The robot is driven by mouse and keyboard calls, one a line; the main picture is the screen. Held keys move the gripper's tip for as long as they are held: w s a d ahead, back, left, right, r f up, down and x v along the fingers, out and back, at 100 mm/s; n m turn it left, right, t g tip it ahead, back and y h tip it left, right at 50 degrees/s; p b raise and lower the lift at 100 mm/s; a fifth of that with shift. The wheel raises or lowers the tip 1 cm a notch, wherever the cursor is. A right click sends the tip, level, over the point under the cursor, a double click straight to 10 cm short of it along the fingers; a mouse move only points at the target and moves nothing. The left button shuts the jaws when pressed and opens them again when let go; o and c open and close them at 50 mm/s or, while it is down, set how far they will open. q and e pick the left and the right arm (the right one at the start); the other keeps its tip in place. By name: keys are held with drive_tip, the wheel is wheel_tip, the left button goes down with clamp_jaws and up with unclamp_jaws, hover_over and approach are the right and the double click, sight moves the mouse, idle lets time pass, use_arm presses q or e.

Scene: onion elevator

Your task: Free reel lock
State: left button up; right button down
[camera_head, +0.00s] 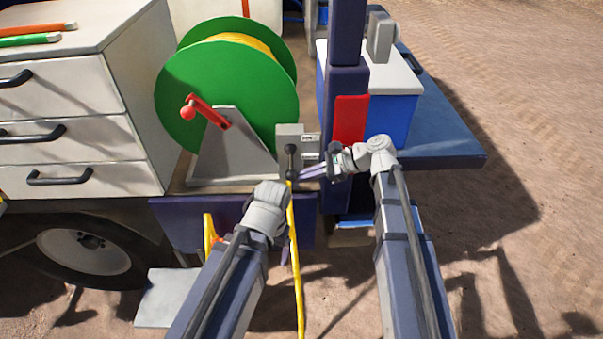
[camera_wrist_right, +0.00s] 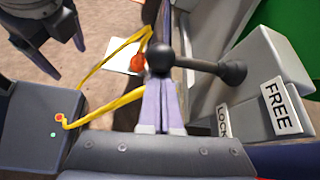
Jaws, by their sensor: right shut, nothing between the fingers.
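The grey lock box (camera_head: 289,135) stands beside the green reel (camera_head: 180,100). Its black lever (camera_head: 291,160) points down in the head view. The wrist view shows the lever (camera_wrist_right: 205,65) with a round knob, and the labels FREE (camera_wrist_right: 282,106) and LOCK (camera_wrist_right: 223,120) on the box. My right gripper (camera_head: 303,177) is shut and empty. In the wrist view its fingertips (camera_wrist_right: 160,88) are close by the knob; contact cannot be told. My left wrist is low in front of the reel stand, its fingers hidden in the head view. Dark parts, seemingly of my left gripper (camera_wrist_right: 62,58), show in the wrist view.
A yellow hose (camera_head: 296,270) hangs below the lock box between my arms. A red crank (camera_head: 208,112) is on the reel. A dark post with a red panel (camera_head: 350,118) and a blue cooler (camera_head: 395,115) stand right. White drawers (camera_head: 55,85) stand left.

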sight(292, 169)
drive_tip(key=shift+r+p, duration=1.7)
drive_tip(key=shift+r, duration=0.4)
use_arm(q)
wheel_tip(292, 169, up, 5)
drive_tip(key=shift+f, duration=0.2)
use_arm(e)
drive_tip(key=shift+r, duration=0.2)
drive_tip(key=shift+w, duration=0.1)
use_arm(q)
drive_tip(key=shift+r+p, duration=0.15)
drive_tip(key=shift+p, duration=0.2)
use_arm(e)
drive_tip(key=shift+r, duration=0.15)
